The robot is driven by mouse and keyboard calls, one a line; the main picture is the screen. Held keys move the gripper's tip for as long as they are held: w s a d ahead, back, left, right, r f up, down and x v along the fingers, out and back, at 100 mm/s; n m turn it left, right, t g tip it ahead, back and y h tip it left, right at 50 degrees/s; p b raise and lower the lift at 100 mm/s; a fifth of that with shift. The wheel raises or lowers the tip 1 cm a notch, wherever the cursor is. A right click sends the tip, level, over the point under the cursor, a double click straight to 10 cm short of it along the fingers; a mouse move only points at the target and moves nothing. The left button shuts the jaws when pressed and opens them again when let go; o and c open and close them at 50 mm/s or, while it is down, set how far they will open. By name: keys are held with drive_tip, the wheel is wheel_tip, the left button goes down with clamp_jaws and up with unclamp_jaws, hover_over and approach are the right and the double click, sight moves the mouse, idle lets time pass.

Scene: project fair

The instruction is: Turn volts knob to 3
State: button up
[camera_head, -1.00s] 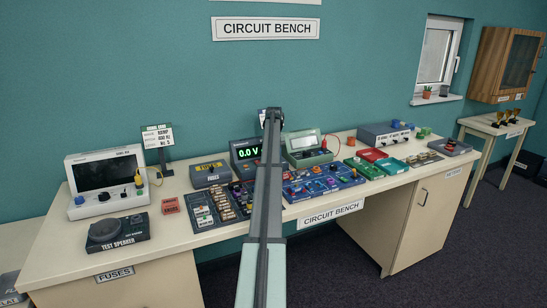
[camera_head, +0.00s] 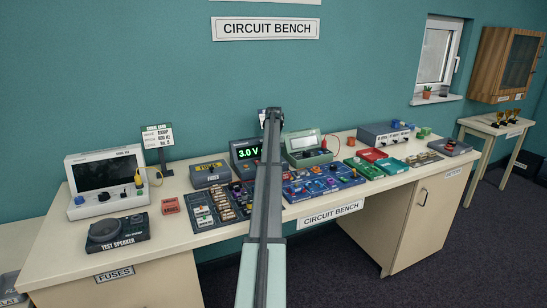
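The power supply (camera_head: 243,156) is a dark box at the back middle of the bench, partly behind my arm. Its green display (camera_head: 248,153) reads 3.0 V. I cannot make out the volts knob, since my arm covers the right part of the box. My arm reaches forward over the bench, and its far end is near the supply. My gripper's fingers are hidden, so I cannot tell whether they are open, shut or touching the knob.
The bench (camera_head: 182,236) is crowded. A scope-like screen unit (camera_head: 107,180) and a test speaker (camera_head: 118,232) stand left. Component boards (camera_head: 322,183) lie right of my arm. A grey box (camera_head: 385,134) and several coloured trays (camera_head: 365,168) stand further right.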

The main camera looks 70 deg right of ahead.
idle(0.3)
drive_tip(key=o, duration=1.1)
drive_tip(key=shift+c, duration=0.2)
wheel_tip(320, 180, up, 14)
drive_tip(key=shift+f, duration=0.1)
